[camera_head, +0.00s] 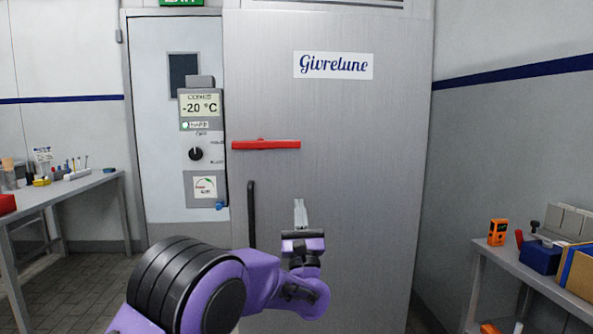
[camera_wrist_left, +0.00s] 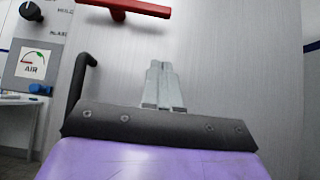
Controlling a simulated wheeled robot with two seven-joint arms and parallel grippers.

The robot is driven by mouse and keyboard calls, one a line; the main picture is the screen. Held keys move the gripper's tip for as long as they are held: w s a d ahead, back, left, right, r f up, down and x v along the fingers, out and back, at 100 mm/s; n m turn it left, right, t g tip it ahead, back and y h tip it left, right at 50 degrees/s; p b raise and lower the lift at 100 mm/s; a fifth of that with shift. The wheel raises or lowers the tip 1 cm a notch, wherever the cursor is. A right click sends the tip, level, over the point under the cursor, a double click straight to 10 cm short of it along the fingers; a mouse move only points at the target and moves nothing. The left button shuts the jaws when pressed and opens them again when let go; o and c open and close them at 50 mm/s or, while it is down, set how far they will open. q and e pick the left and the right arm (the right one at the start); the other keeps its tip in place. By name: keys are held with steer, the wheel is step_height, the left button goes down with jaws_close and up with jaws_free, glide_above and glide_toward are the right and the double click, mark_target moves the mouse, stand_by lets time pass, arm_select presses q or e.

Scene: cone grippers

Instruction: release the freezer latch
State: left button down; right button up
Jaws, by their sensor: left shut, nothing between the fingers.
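The freezer (camera_head: 335,190) is a tall grey steel cabinet with a "Givrelune" label. Its red latch (camera_head: 266,144) lies horizontal near the door's left edge; it also shows at the top of the left wrist view (camera_wrist_left: 138,7). A black vertical door handle (camera_head: 251,215) is below the latch, and it shows at left in the left wrist view (camera_wrist_left: 80,82). My left gripper (camera_head: 300,203) is shut and empty in front of the door. It is below and to the right of the latch, apart from it, with fingers pointing up in the picture. My right gripper is not in view.
A control panel (camera_head: 198,125) reading -20 °C, with a black knob (camera_head: 196,154) and an air gauge (camera_head: 204,187), stands left of the freezer. A workbench (camera_head: 60,190) with small items is at left. Another bench (camera_head: 540,272) with an orange device (camera_head: 497,232) is at right.

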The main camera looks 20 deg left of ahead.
arm_select(q)
steer(key=p+x, duration=0.2)
steer(key=x, duration=0.8)
steer(key=shift+w+r+p, duration=0.1)
steer(key=shift+p, duration=0.3)
step_height(320, 180, up, 3)
steer(key=shift+f+p, duration=0.2)
steer(key=shift+p, duration=0.1)
steer(key=shift+r, duration=0.45)
steer(key=shift+r+n, duration=0.1)
steer(key=shift+n, duration=0.2)
